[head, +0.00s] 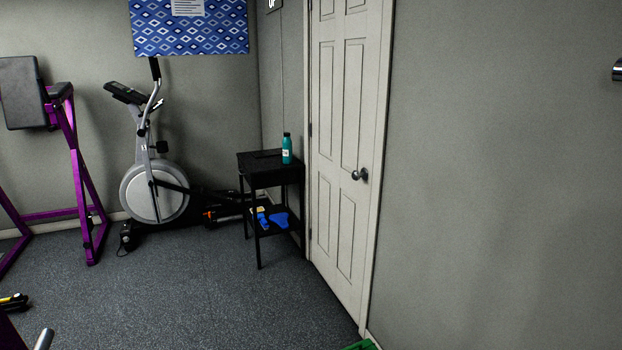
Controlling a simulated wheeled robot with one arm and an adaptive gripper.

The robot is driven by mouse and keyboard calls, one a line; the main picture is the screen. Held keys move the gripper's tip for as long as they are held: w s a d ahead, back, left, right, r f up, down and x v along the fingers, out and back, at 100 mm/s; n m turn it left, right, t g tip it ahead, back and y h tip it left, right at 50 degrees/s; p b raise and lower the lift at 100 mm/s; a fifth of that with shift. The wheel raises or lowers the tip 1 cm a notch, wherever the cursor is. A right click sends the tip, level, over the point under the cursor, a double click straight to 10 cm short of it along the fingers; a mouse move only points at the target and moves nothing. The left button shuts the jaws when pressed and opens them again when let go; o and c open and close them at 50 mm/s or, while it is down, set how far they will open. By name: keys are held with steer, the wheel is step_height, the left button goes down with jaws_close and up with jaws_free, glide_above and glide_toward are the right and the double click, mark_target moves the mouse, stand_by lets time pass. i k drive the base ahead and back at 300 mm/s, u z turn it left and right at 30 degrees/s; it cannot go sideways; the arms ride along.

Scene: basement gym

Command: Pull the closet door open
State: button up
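The closet door (340,150) is a white panelled door in the right-hand wall, right of the picture's middle. It looks shut in its white frame (377,130). A round metal knob (360,174) sits on its right side at about mid-height. Hinges show along its left edge. My gripper is not in the head view, so where it is relative to the knob is hidden.
A small black side table (270,172) with a teal bottle (287,149) stands just left of the door. An elliptical machine (155,190) and a purple-framed gym bench (75,160) stand further left. A green object (361,345) lies by the door's near bottom corner. Grey floor (230,300) before the door is clear.

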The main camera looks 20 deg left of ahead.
mark_target(347, 34)
steer(key=u, duration=1.9)
steer(key=i, duration=3.75)
steer(key=z, duration=1.5)
